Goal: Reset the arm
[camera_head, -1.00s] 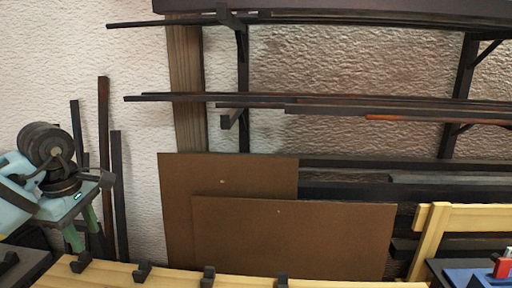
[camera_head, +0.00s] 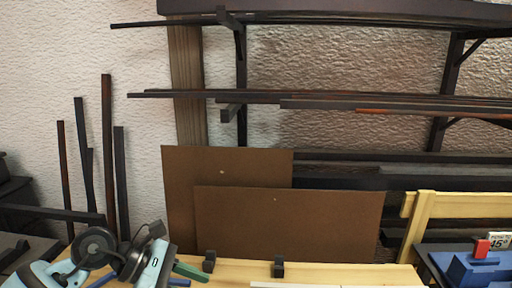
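My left arm comes in at the bottom left, light blue with dark round joints. Its gripper (camera_head: 186,275) is low over the left part of the wooden bench (camera_head: 230,274). One green finger shows clearly, pointing right. The rest of the gripper is cut off or hidden, so its opening and anything in it cannot be made out. My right gripper is not in view.
Black pegs (camera_head: 209,262) stand on the bench. Brown boards (camera_head: 290,222) lean behind it, under a wall rack of dark laths (camera_head: 320,104). Upright laths (camera_head: 108,150) lean at left. A blue block with a red part (camera_head: 475,266) is at right, near a wooden frame (camera_head: 460,206).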

